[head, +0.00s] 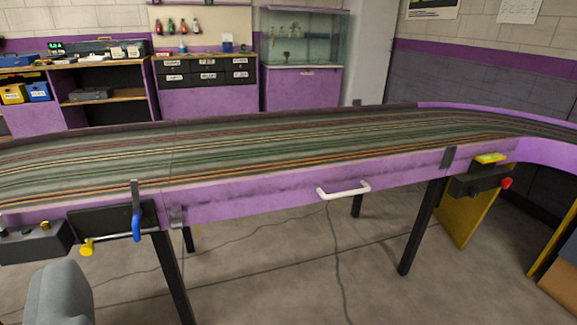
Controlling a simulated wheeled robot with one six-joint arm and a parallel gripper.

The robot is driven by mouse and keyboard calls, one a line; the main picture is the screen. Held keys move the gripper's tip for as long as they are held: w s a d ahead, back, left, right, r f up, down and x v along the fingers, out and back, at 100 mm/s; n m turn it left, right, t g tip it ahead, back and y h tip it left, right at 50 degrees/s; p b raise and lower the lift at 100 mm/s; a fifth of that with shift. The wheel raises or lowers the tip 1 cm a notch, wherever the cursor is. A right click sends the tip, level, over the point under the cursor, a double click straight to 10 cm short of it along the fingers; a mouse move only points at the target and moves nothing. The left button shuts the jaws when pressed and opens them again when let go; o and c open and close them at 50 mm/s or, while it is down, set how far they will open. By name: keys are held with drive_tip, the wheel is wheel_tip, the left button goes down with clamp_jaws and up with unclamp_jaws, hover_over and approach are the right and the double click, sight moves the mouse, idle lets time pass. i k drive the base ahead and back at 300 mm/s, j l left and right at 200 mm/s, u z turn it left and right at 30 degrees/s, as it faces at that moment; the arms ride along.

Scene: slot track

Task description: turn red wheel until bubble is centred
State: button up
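The red wheel (507,183) is a small red knob at the right end of a dark box under the track's edge, at the right. A yellow-green level (490,158) sits just above that box. It is too small here to tell where its bubble is. My gripper is not clearly seen in the head view, and nothing touches the wheel.
The purple-sided slot track (300,135) crosses the view on dark legs. A white handle (344,190), a blue lever (137,226) and a yellow knob (87,247) stick out in front. A yellow panel (462,220) stands below the wheel. Cables cross the floor.

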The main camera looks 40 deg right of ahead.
sight(506, 183)
drive_tip(key=z, duration=2.25)
